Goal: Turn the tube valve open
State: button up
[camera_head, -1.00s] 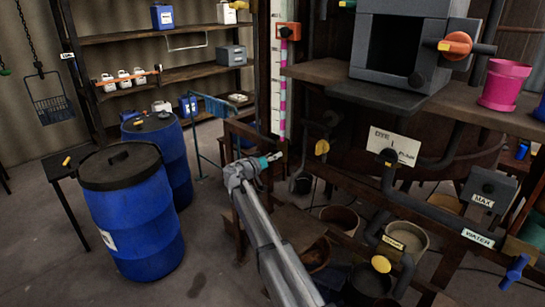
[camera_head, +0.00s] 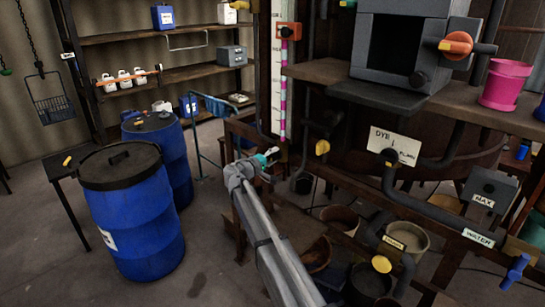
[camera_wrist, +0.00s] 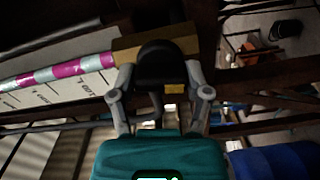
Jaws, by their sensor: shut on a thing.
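The tube (camera_head: 283,75) with pink and pale bands runs down a white scale board in the head view. In the wrist view the banded tube (camera_wrist: 65,70) ends at a brass-coloured block (camera_wrist: 185,45). A black valve handle (camera_wrist: 160,65) sits against that block, between my fingers. My gripper (camera_wrist: 160,80) is shut on this handle, one grey finger on each side. The handle hides part of the block. In the head view my gripper (camera_head: 273,154) is at the lower end of the tube; the handle is too small to make out there.
Blue barrels (camera_head: 136,215) stand at left. A wooden frame with dark pipes (camera_head: 440,215) and buckets (camera_head: 402,238) is at right, close to my arm. Shelves (camera_head: 165,75) are behind; floor shows between barrels and frame.

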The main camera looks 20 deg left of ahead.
jog(key=shift+a+n, duration=0.1)
jog(key=shift+n, duration=1)
jog(key=o, duration=1.2)
jog(key=shift+c, duration=0.2)
jog(key=shift+v, duration=0.75)
jog(key=v, duration=1)
jog(key=shift+s, duration=0.25)
jog(key=shift+s, duration=0.1)
